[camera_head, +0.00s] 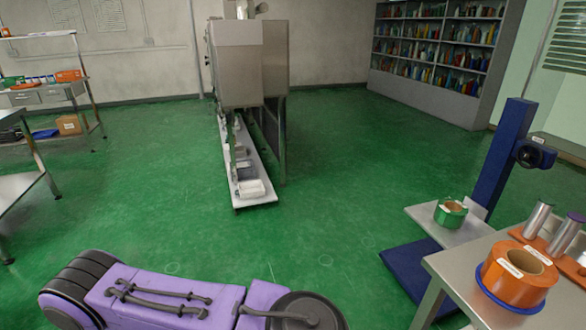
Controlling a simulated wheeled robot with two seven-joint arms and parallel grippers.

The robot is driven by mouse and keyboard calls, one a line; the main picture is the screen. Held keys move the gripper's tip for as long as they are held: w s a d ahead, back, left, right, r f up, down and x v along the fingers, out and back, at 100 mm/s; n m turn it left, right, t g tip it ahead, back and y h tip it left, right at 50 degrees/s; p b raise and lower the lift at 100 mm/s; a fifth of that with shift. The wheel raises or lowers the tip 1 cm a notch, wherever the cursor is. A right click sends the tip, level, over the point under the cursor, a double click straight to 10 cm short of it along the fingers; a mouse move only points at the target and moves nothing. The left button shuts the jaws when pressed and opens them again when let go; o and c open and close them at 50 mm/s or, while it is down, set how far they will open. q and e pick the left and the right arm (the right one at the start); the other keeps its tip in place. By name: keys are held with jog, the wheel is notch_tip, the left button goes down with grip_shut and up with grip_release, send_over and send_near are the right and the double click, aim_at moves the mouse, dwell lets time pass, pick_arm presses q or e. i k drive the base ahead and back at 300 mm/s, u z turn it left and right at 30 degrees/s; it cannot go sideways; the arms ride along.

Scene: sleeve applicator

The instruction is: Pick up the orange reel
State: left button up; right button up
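My grippers are not in view. Only a purple and black part of my own body shows along the bottom left, well apart from the reel.
A green reel (450,212) rests on a small shelf by a blue column (507,150) with a blue base. An orange holder with metal cylinders (538,219) stands behind the orange reel. A grey machine (237,62) stands mid-room. Green floor between is clear.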

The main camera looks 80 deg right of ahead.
aim_at(516, 273)
jog(key=z, duration=5.1)
